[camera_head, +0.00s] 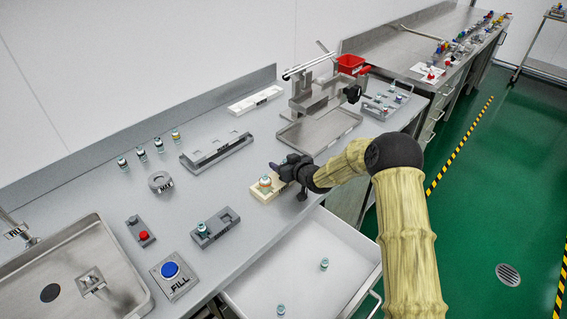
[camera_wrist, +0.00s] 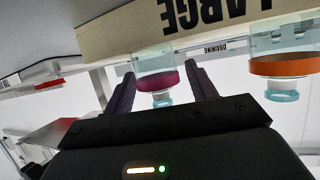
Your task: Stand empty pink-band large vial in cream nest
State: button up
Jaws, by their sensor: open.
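The cream nest (camera_head: 259,195) stands near the front edge of the bench, and its side marked LARGE shows inverted in the wrist view (camera_wrist: 120,32). The pink-band large vial (camera_wrist: 157,75) is clear, with its base end at the nest and its neck pointing away from it. It appears upright in the nest; its seat is hidden. My gripper (camera_wrist: 160,72) is open, one finger on each side of this vial, with visible gaps. In the head view my gripper (camera_head: 280,170) is at the nest's back right and mostly hides this vial.
An orange-band vial (camera_wrist: 282,67) stands beside the pink-band one at the nest and also shows in the head view (camera_head: 265,182). An open white drawer (camera_head: 300,265) with small vials lies in front. A metal tray (camera_head: 318,128) is behind my gripper. A grey rack (camera_head: 215,230) stands left.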

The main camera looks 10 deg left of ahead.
jog(key=shift+r, duration=0.15)
jog(key=b+v, duration=0.1)
jog(key=v, duration=1.1)
jog(key=shift+b, duration=0.35)
jog(key=shift+d, duration=0.1)
jog(key=s+d+r+m+g+h, duration=0.25)
jog(key=s+d+h, duration=0.25)
jog(key=s+d, duration=0.45)
jog(key=s+d+r+m+g+h, duration=0.15)
jog(key=s+d+m+h, duration=0.25)
jog(key=s+d, duration=0.55)
jog(key=s+d+m+g, duration=0.2)
jog(key=s+d, duration=0.4)
jog(key=s, duration=0.2)
jog(key=shift+s+r+m+g+h, duration=0.2)
jog(key=shift+r+m+g+h, duration=0.1)
jog(key=shift+r+m+g, duration=0.1)
jog(key=shift+d, duration=0.15)
jog(key=shift+c, duration=0.5)
